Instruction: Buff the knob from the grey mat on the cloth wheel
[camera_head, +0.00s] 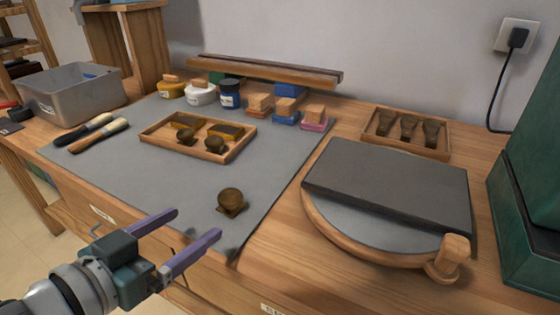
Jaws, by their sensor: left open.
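A dark bronze-brown knob (230,202) sits by itself on the front part of the grey mat (130,180). My left gripper (197,223) has two purple fingers, spread open and empty. It comes in from the lower left, in front of the mat's front edge, with its fingertips pointing toward the knob and apart from it. More brown knobs (187,137) lie in a wooden tray (160,140) on the mat. I cannot make out a cloth wheel in this view. My right gripper is not in view.
A round wooden-rimmed board (330,228) with a dark grey slab (390,185) stands right of the mat. A green housing (535,190) stands at the right edge. Brushes (95,135), jars (200,93) and blocks (285,108) lie further back. The mat around the lone knob is clear.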

